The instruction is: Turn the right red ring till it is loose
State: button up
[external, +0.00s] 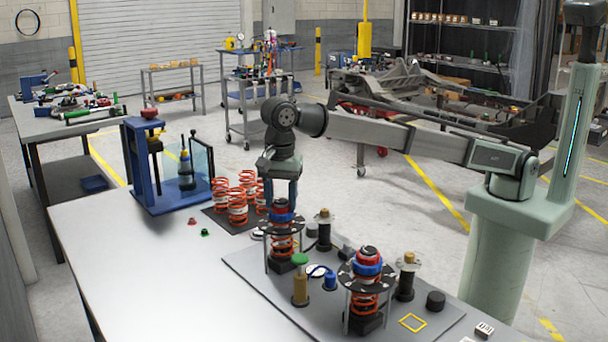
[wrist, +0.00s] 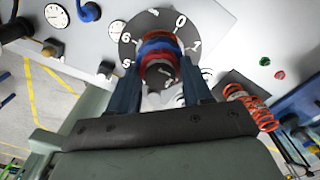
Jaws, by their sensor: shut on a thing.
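Two spring stands are on the grey plate, each with an orange coil under a black numbered disc, with a blue ring and a red ring on top. My gripper (external: 281,199) points down at the stand farther left in the external view and is shut on its red ring (wrist: 160,58). The blue ring (wrist: 158,46) is just below it, above the numbered disc (wrist: 152,20). My fingers partly hide this red ring in the external view. The other red ring (external: 367,252) sits free on its blue ring (external: 367,267) on the nearer right stand.
A brass post with a green cap (external: 300,280) and a blue-capped part (external: 330,281) stand between the stands. Black-and-cream posts (external: 406,275) are close by. Loose orange springs (external: 238,207) and a blue press frame (external: 140,175) are at the left. The table's front left is clear.

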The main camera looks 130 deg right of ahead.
jog(key=n, duration=0.7)
jog(key=shift+n, duration=0.4)
jog(key=n, duration=0.8)
jog(key=shift+n, duration=0.3)
jog(key=o, duration=0.8)
jog(key=shift+r, duration=3.55)
